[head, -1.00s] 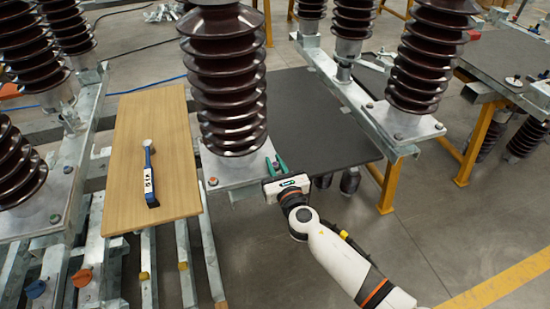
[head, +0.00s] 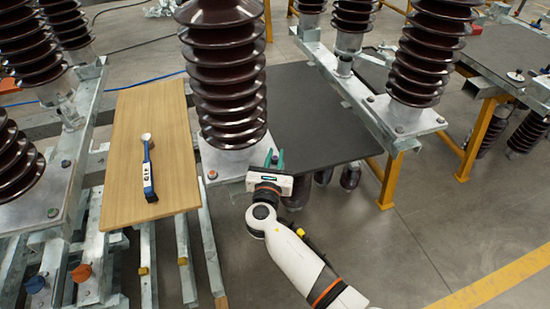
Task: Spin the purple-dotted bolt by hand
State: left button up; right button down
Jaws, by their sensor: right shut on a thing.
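My right gripper (head: 274,159) is at the right front corner of the central insulator's metal base plate (head: 232,163). Its green fingers point away from me and are shut around a small bolt (head: 275,160) at that corner. The bolt is mostly hidden between the fingers, and I cannot make out the colour of its dot. Another bolt (head: 212,175) with a reddish dot stands at the plate's left front corner. My left gripper is not in view.
A wooden board (head: 120,190) on the left carries a blue-handled wrench (head: 148,170). A dark tabletop (head: 320,115) lies beyond my right gripper. Tall brown ribbed insulators (head: 225,80) rise close by. The floor (head: 430,240) at right is clear.

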jog(key=c, duration=1.3)
grip_release()
jog(key=shift+s, duration=0.1)
jog(key=s, duration=0.4)
jog(key=s+a, duration=0.1)
jog(key=s, duration=0.2)
jog(key=s+a, duration=0.1)
jog(key=s, duration=0.3)
jog(key=shift+s, duration=0.35)
